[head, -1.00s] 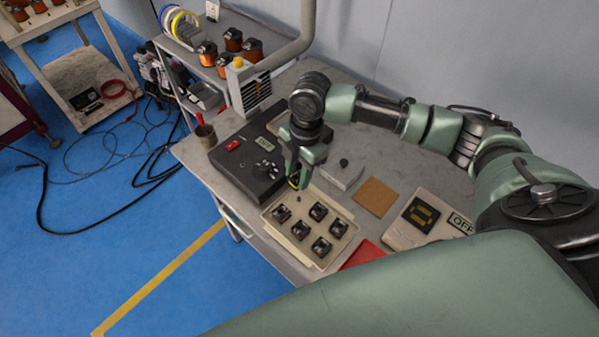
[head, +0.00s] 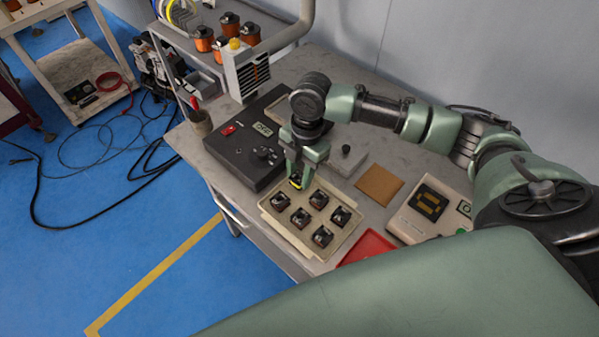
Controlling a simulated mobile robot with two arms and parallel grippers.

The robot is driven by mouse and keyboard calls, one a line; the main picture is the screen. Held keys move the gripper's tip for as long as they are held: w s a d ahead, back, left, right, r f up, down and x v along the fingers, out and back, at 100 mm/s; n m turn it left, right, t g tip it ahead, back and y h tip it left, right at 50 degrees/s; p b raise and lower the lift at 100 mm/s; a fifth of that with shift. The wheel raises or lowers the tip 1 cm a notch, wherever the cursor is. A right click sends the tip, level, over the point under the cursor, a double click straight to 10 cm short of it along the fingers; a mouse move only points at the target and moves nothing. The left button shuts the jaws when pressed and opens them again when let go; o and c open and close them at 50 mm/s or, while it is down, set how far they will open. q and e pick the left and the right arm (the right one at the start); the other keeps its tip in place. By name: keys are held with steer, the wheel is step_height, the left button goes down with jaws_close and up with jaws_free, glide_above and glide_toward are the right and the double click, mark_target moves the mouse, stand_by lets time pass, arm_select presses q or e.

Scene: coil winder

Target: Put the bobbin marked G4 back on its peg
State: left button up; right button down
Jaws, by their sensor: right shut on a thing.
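My right gripper (head: 296,182) points down over the back left corner of the cream peg tray. It is shut on a small dark bobbin with a yellow part (head: 296,184), mostly hidden by the fingers; its marking cannot be read. The peg tray (head: 291,236) holds several dark bobbins with copper windings (head: 300,218). The held bobbin is at the tray's far end; I cannot tell whether it touches a peg. My left gripper is not in view.
The black winder box (head: 228,152) stands left behind the tray. A grey block with a knob (head: 345,160), a brown pad (head: 379,185), a red tray (head: 368,246) and a cream device with a dark panel (head: 410,222) lie to the right.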

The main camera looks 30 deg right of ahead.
steer(key=shift+f, duration=0.2)
stand_by(0.5)
steer(key=shift+f+b, duration=0.35)
steer(key=shift+f, duration=0.55)
steer(key=c, duration=0.9)
jaws_free()
steer(key=shift+r, duration=0.1)
steer(key=r, duration=0.5)
steer(key=d+r+b, duration=0.1)
steer(key=r, duration=0.1)
steer(key=shift+w+r, duration=0.15)
steer(key=shift+r, duration=0.2)
